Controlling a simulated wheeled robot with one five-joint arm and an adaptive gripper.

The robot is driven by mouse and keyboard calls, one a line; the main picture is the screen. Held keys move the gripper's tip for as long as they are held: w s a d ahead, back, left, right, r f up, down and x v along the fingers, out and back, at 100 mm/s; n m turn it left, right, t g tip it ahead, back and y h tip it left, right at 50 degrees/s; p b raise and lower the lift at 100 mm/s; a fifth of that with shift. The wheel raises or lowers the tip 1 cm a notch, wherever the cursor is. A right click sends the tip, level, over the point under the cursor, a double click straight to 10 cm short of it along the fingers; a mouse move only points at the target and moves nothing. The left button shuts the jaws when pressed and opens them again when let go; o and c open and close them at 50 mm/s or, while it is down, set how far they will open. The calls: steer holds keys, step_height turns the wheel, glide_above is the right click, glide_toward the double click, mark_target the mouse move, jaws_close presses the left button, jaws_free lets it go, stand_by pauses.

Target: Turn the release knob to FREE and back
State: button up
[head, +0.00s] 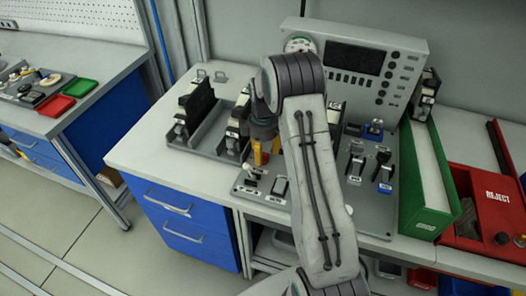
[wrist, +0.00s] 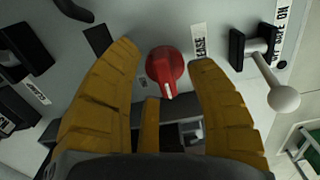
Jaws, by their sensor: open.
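The release knob (wrist: 163,62) is a round red knob with a white pointer bar, seen in the wrist view on a grey panel. Its pointer faces down in that picture, toward my palm. A partly hidden label ending in "EASE" (wrist: 199,42) is just right of it. My gripper (head: 265,156) has yellow fingers; in the wrist view they are spread on both sides of the knob with gaps visible. It is open and holds nothing.
A lever with a pale ball end (wrist: 284,98) stands close right of my fingers in the wrist view. Black switches (wrist: 25,50) are on the left. In the head view a display console (head: 355,62) stands behind, a green bin (head: 440,205) and red REJECT box (head: 497,200) right.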

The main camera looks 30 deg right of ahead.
stand_by(0.3)
jaws_close()
stand_by(0.4)
